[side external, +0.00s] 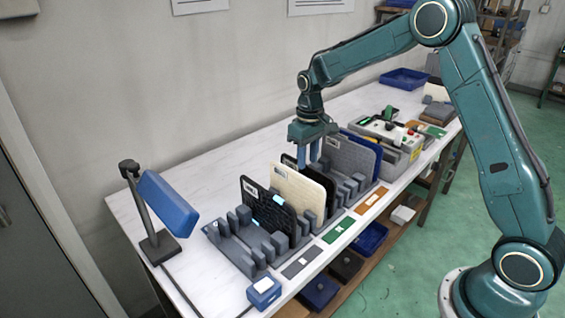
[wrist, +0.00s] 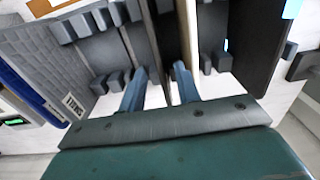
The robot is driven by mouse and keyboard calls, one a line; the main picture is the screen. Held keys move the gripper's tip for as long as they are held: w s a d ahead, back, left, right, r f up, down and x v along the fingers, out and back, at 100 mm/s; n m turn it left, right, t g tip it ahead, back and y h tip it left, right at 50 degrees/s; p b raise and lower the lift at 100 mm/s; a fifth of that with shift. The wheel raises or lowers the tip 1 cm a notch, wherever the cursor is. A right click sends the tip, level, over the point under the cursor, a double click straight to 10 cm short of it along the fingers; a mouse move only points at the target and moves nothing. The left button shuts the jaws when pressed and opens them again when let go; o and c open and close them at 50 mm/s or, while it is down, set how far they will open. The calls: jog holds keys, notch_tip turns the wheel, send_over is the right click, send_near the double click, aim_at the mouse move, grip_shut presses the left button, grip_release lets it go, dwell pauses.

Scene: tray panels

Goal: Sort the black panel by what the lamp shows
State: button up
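In the side external view, a black panel (side external: 289,161) stands in the grey slotted rack (side external: 232,257), mostly hidden behind a cream panel (side external: 299,191). A second black panel (side external: 268,207) with a white label stands in front of the cream one. My gripper (side external: 314,160) points down at the rear black panel. In the wrist view, my gripper's fingers (wrist: 160,75) are apart, with a dark panel (wrist: 163,35) seen edge-on between them and gaps beside it. A blue lamp-like head (side external: 168,203) on a black stand is at the left; whether it is lit cannot be told.
A grey panel (side external: 350,160) and a blue panel (side external: 366,146) stand farther back. A grey box (side external: 404,140) with coloured parts is beyond. Green (side external: 339,229), orange and grey cards lie along the front edge. Bins (side external: 320,291) sit below. The table's rear left is clear.

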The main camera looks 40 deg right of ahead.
notch_tip(320, 180, up, 9)
jog(key=shift+r, duration=0.15)
dwell(0.5)
jog(key=s+a+r+t, duration=0.2)
jog(key=s+a+r, duration=0.1)
jog(key=s+r, duration=0.45)
jog(key=s+a+t, duration=0.1)
jog(key=s, duration=1.1)
jog(key=s+a+t, duration=0.2)
jog(key=s, duration=1)
jog(key=shift+a+f+t, duration=0.25)
jog(key=shift+f+t, duration=0.05)
jog(key=shift+o, duration=0.5)
